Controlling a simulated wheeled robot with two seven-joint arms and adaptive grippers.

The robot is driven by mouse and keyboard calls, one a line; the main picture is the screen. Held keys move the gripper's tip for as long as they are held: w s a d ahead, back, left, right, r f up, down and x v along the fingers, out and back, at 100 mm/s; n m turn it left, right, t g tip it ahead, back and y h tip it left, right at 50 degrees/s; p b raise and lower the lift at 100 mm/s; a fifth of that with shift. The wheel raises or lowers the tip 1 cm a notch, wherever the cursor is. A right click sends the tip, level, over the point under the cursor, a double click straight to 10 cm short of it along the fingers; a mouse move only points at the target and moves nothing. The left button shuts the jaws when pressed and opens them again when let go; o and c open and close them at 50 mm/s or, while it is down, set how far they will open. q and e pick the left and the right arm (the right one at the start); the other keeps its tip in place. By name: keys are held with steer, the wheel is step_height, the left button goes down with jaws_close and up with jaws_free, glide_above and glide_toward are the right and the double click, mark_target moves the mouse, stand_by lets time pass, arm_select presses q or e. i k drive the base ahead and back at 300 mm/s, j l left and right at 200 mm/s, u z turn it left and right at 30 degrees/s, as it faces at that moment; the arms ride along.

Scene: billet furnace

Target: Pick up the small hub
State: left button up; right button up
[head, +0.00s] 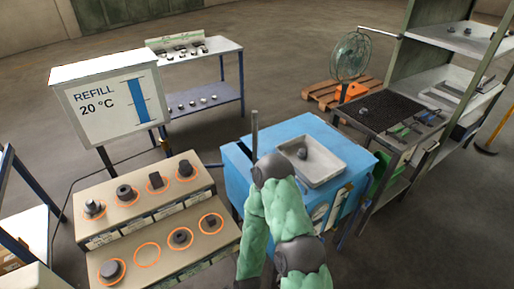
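Several dark metal parts stand in orange rings on a two-step beige rack; I cannot tell for sure which is the small hub. A flanged part (124,193) is on the upper step, and a low round part with a raised centre (180,238) is on the lower step. A small dark part (302,153) lies in a grey tray (322,168) on the blue cabinet. One green-sleeved arm of mine reaches up from the bottom centre, in front of the cabinet, apart from the rack parts. Its gripper is not visible. My other arm is not seen.
The rack (212,250) has one empty ring (147,255). A REFILL 20 °C sign (105,105) stands behind it. The blue cabinet (280,130) is right of the rack. A dark-topped bench (385,112), fan (350,58) and shelving are farther right. A table (225,47) with small parts stands behind.

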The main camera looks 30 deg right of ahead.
mark_target(302, 153)
steer(key=k+l+u, duration=0.1)
steer(key=l+u, duration=0.15)
steer(key=l, duration=0.25)
steer(key=k+l+u, duration=0.25)
steer(key=l, duration=0.25)
steer(key=l+u, duration=0.25)
steer(key=l, duration=0.2)
steer(key=k+l+u, duration=0.5)
steer(key=l, duration=0.25)
steer(key=k, duration=0.05)
